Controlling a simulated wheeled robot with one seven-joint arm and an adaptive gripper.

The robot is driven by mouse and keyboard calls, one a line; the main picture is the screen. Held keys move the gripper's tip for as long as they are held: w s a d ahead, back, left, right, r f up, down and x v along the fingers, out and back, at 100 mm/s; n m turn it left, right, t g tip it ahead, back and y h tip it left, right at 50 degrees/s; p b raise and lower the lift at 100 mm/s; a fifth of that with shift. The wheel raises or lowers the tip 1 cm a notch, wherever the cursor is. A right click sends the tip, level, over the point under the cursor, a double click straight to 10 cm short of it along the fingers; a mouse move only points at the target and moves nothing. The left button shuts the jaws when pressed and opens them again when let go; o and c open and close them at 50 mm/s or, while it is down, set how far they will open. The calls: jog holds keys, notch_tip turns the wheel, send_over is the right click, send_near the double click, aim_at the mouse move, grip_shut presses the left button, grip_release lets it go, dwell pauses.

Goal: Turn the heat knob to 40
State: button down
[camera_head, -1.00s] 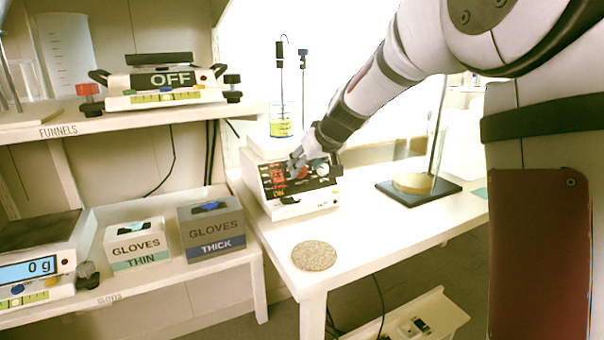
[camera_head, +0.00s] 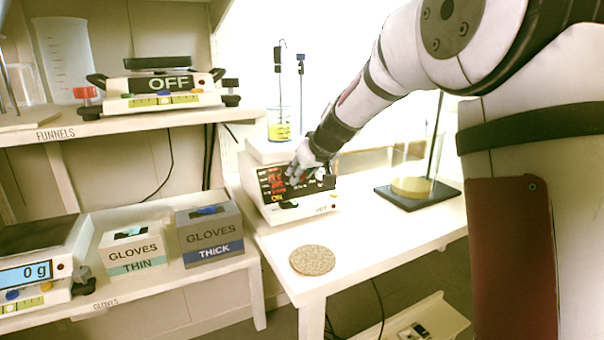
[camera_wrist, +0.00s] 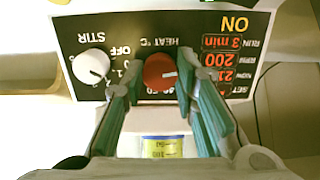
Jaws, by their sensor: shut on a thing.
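The hot plate stirrer (camera_head: 262,200) stands on the white table, its dark front panel facing me. In the wrist view, which is upside down, the red heat knob (camera_wrist: 159,72) sits between the fingertips of my gripper (camera_wrist: 160,64), one green-padded finger on each side. My gripper is shut on the knob. A short pale mark shows on the knob's right side in that view. The number scale around it is mostly hidden by the fingers. In the head view my gripper (camera_head: 297,171) covers the knob.
The white stir knob (camera_wrist: 91,66) is beside the left finger in the wrist view. The red display (camera_wrist: 222,60) shows 3 min, 200 and 21, with ON lit. A beaker of yellow liquid (camera_head: 279,130) stands on the plate. A cork mat (camera_head: 312,260) lies in front.

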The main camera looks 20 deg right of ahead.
jog(key=m, duration=0.3)
jog(key=shift+m, duration=0.4)
jog(key=m, duration=0.3)
jog(key=shift+y, duration=0.3)
jog(key=m, duration=0.4)
jog(key=shift+m+b, duration=0.3)
jog(key=shift+m, duration=0.1)
jog(key=shift+m+t+y, duration=0.3)
jog(key=shift+m, duration=1.5)
jog(key=shift+d, duration=0.1)
jog(key=c, duration=1.3)
grip_release()
